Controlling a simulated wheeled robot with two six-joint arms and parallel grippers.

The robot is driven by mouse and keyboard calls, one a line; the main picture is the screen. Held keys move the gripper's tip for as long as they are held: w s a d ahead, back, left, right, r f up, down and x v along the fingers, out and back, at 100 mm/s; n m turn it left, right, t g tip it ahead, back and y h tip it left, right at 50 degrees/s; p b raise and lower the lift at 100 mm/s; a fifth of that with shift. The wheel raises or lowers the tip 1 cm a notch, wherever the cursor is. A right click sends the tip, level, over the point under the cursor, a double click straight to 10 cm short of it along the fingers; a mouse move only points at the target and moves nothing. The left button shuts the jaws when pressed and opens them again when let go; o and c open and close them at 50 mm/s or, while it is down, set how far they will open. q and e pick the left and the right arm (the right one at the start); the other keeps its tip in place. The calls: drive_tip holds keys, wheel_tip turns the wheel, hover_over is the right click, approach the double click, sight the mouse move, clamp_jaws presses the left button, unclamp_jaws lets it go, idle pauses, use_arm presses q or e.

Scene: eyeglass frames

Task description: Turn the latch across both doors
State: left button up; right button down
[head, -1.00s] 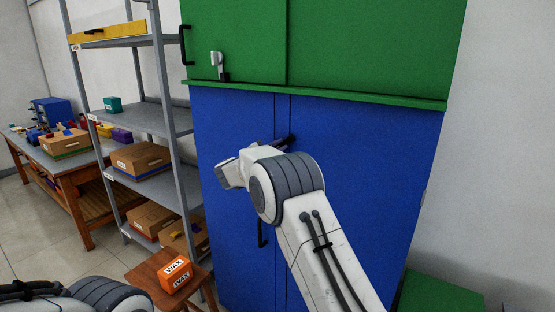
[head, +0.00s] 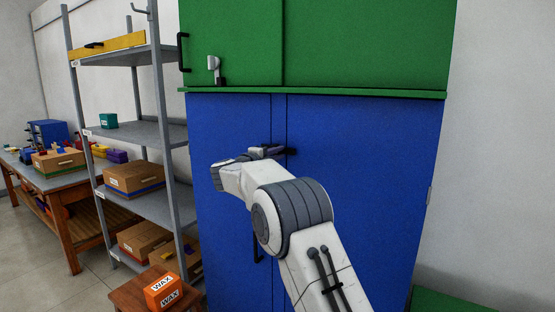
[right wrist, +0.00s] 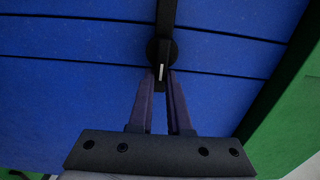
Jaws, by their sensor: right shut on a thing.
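The tall cabinet has two blue doors (head: 365,190) with narrow vertical seams between them. A dark latch bar (head: 291,151) sits at the seams near the top; in the right wrist view the latch (right wrist: 166,20) runs at nearly a right angle to the seams, over a round pivot. My right gripper (head: 268,152) is at its left end. In the right wrist view my right gripper (right wrist: 160,80) is shut on the latch's near end, which carries a white mark. My right forearm hides part of the doors. My left gripper is out of view.
A green upper cabinet (head: 365,45) with a ledge and a grey latch (head: 214,68) is above. A metal shelf (head: 140,132) with boxes stands at the left. A wax box (head: 163,291) sits on a stool in front.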

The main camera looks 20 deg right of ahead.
drive_tip(key=shift+w+a+f, duration=0.15)
drive_tip(key=shift+a+f, duration=0.05)
drive_tip(key=shift+a, duration=0.05)
drive_tip(key=c, duration=0.9)
unclamp_jaws()
drive_tip(key=shift+o, duration=0.2)
drive_tip(key=shift+d+r, duration=0.1)
drive_tip(key=b+v, duration=0.2)
drive_tip(key=v, duration=0.8)
drive_tip(key=shift+s+b, duration=0.25)
drive_tip(key=shift+b, duration=0.1)
